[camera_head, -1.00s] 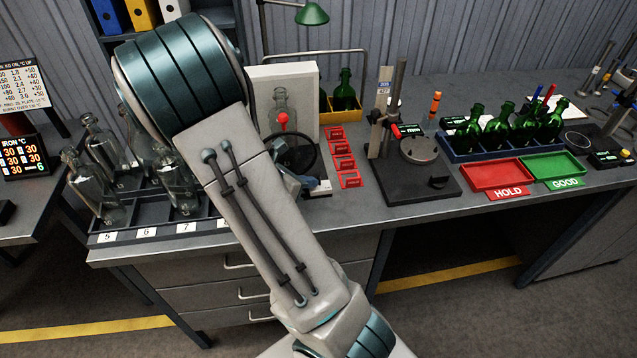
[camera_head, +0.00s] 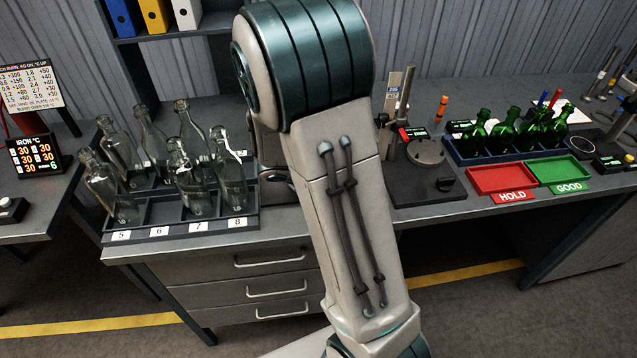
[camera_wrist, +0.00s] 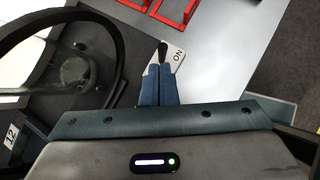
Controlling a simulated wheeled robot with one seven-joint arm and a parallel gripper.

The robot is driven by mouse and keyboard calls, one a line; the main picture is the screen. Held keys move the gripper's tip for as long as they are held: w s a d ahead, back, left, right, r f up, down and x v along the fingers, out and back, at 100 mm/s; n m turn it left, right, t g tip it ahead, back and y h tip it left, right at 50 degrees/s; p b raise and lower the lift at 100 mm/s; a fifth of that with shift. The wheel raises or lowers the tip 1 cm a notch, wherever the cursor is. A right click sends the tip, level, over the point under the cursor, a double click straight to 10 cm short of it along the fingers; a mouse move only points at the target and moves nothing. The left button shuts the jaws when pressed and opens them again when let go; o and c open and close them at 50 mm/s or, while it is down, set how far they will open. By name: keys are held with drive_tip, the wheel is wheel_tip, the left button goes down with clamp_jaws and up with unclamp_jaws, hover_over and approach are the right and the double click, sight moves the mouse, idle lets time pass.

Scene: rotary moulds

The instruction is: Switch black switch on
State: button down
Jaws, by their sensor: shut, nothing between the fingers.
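The black switch (camera_wrist: 163,49) is a small dark lever on a light plate (camera_wrist: 178,57) marked ON, at the upper middle of the wrist view. The ON lettering is just right of and below the lever. My gripper (camera_wrist: 158,68) has its two blue fingers shut together with nothing between them. Its tips are over the plate, right at the lever's near end; I cannot tell if they touch it. Which position the switch is in is not clear. In the head view my arm hides both the switch and my gripper.
A black ring-shaped wheel (camera_wrist: 118,50) is close left of my fingers in the wrist view. Red frames (camera_wrist: 176,14) lie beyond the switch. In the head view a rack of clear bottles (camera_head: 180,230) is left of my arm, and a black gauge stand (camera_head: 425,192) is right.

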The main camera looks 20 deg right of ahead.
drive_tip(key=shift+d+r+p, duration=0.15)
drive_tip(key=shift+r+p, duration=0.5)
drive_tip(key=shift+r, duration=0.2)
drive_tip(key=s+d+v, duration=0.1)
drive_tip(key=v, duration=2.2)
drive_tip(key=shift+r+p, duration=0.15)
drive_tip(key=shift+p, duration=0.3)
drive_tip(key=shift+s, duration=0.1)
